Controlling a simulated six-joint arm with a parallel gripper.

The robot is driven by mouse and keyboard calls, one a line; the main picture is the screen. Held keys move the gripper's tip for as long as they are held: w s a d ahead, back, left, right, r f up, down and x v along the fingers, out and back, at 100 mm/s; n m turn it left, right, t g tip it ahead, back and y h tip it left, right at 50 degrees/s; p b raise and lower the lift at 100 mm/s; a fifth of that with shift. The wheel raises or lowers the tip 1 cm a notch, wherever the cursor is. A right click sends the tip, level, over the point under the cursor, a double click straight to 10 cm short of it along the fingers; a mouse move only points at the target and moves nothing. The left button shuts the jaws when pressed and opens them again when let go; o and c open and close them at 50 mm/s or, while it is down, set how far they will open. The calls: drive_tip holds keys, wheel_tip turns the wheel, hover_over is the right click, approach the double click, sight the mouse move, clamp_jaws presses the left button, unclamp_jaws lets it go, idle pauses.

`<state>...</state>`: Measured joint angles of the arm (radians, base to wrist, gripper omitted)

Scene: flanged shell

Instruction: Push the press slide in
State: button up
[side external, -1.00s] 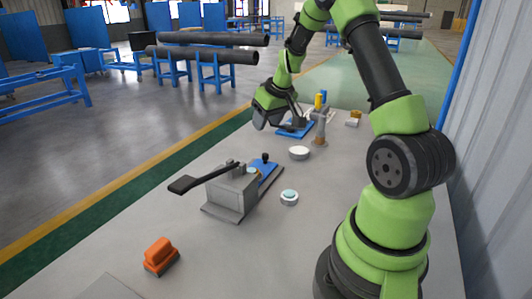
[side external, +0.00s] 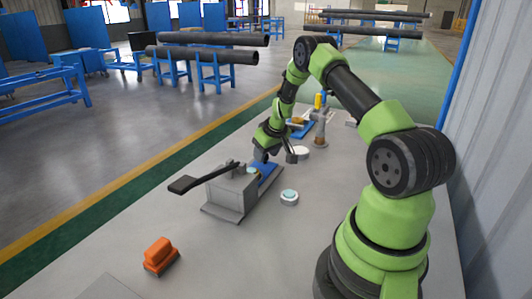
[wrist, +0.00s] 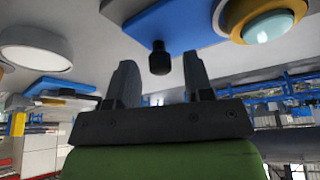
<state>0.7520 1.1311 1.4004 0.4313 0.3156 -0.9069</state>
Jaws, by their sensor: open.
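The press (side external: 232,192) is a grey block with a long black lever (side external: 200,179), standing on the table. Its blue slide (side external: 268,173) sticks out on the far side; the slide shows in the wrist view too (wrist: 190,22). A black knob (wrist: 159,60) stands on the slide. My gripper (side external: 272,156) is at the outer end of the slide and hides the knob in the side view. In the wrist view my gripper (wrist: 160,72) is open, with a finger on either side of the knob and a gap to each. A teal dome with a yellow rim (wrist: 266,22) is beside the slide's blue surface.
A white round dish (side external: 301,152) lies near my gripper. A small teal-topped puck (side external: 289,198) stands right of the press. A post (side external: 320,130) and a blue fixture with a yellow part (side external: 304,127) are at the back. An orange block (side external: 159,254) is at the front left.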

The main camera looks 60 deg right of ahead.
sight(257, 167)
clamp_jaws()
drive_tip(key=shift+w+a, duration=0.1)
drive_tip(key=shift+a, duration=1.7)
unclamp_jaws()
drive_tip(key=v, duration=1)
